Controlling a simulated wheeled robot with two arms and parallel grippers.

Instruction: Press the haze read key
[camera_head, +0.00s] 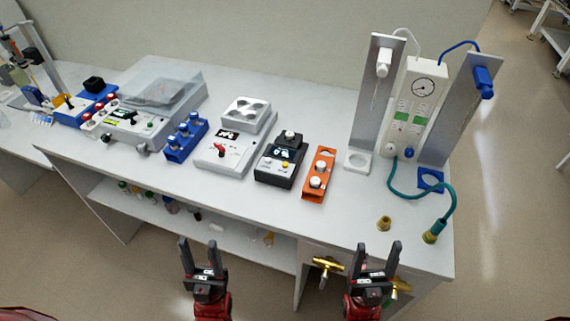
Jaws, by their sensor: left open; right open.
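A small dark meter (271,176) stands on the white bench, with a black round cap on top and a small display. Its front panel bears a yellow key (285,164) that looks like the haze read key; its lettering is too small to read. My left gripper (199,243) is open and empty, in front of the bench, to the lower left of the meter. My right gripper (378,245) is open and empty in front of the bench, to the lower right of the meter. Neither gripper touches anything.
A grey device with a red knob (220,151) stands left of the meter, and an orange rack (319,174) with white-capped pieces stands right. Further right are a gauge panel (420,100) and a teal hose (447,192). Brass valves (326,268) show near my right gripper. The bench front (200,184) is clear.

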